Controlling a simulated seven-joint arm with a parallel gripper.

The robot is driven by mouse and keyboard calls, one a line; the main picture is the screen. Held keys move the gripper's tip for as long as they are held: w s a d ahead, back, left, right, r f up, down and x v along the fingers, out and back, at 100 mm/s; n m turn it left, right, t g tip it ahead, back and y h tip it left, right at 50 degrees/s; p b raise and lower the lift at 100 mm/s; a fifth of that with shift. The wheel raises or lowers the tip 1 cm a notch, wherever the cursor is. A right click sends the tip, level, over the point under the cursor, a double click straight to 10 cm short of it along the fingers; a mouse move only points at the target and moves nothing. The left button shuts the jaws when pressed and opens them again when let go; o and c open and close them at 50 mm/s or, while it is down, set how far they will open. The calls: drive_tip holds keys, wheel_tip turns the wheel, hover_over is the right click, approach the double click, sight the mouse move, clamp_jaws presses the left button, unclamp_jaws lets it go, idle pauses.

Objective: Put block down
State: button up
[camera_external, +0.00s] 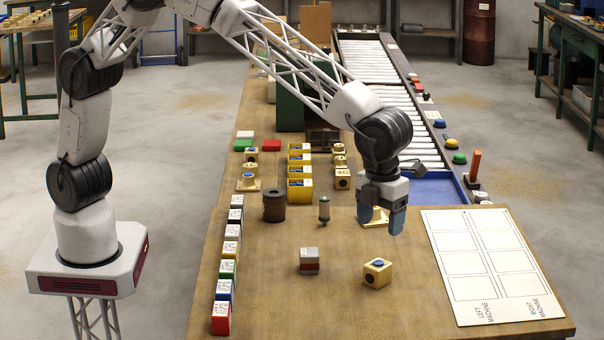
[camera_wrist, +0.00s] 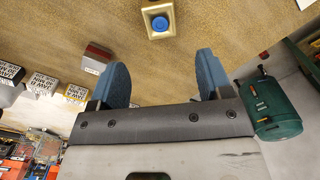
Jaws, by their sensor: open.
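A cream block (camera_external: 377,273) with a dark round spot sits turned at an angle on the near part of the wooden table. A cream block with a blue round centre (camera_wrist: 158,20) shows at the top of the wrist view, beyond the fingertips. My gripper (camera_external: 381,228) has blue fingers and hangs above the table, behind the cream block in the external view. In the wrist view its fingers (camera_wrist: 162,62) are apart with nothing between them. A grey-and-red block (camera_external: 309,261) stands on the table to the left; it also shows in the wrist view (camera_wrist: 95,58).
A row of labelled coloured blocks (camera_external: 228,268) runs along the table's left edge. A white marked sheet (camera_external: 488,265) lies at the right. A brown cylinder (camera_external: 274,205), a small grey-green cylinder (camera_external: 324,210) and yellow bins (camera_external: 299,188) stand farther back.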

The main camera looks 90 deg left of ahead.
drive_tip(key=s+a+r+n, duration=0.4)
drive_tip(key=s+a+r, duration=0.15)
drive_tip(key=a, duration=0.45)
drive_tip(key=s+a+r+n+t, duration=0.1)
drive_tip(key=s+a+r+n, duration=0.35)
drive_tip(key=s+a, duration=0.4)
drive_tip(key=s+a+r+n, duration=0.4)
drive_tip(key=a+r+n, duration=0.1)
drive_tip(key=a, duration=0.6)
drive_tip(key=s+a+f+n, duration=0.2)
drive_tip(key=s+a+n, duration=0.4)
drive_tip(key=s, duration=0.8)
drive_tip(key=s+a+f+n+t, duration=0.1)
drive_tip(key=s+a+f+n, duration=0.1)
drive_tip(key=s+a+n, duration=0.5)
drive_tip(key=s+a, duration=0.4)
drive_tip(key=s, duration=0.4)
drive_tip(key=shift+s+t, duration=0.25)
drive_tip(key=shift+t, duration=0.05)
